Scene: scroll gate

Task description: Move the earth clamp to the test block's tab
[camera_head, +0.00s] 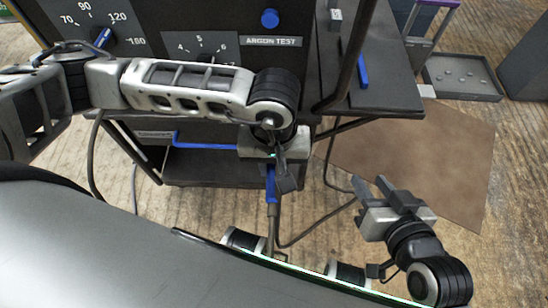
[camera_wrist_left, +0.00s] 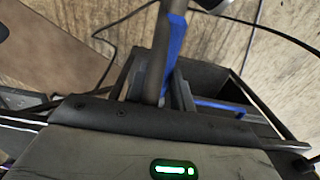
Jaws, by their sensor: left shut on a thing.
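My left gripper (camera_head: 282,174) points down in front of the welding cart and is shut on the earth clamp (camera_head: 271,186). The clamp shows a blue grip, with a grey cable hanging below it. In the left wrist view the clamp, grey with a blue side (camera_wrist_left: 174,47), stands between the fingers; its jaws cannot be made out. My right gripper (camera_head: 371,187) is open and empty at the lower right, above the floor. I cannot identify the test block or its tab for sure in either view.
The cart's dark panel (camera_head: 170,25) has dials and an "ARGON TEST" label. A blue bar (camera_head: 363,70) lies on its side shelf (camera_head: 385,95). Cables loop near the clamp. A brown mat (camera_head: 430,150) and a grey tray (camera_head: 462,80) are on the floor at right.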

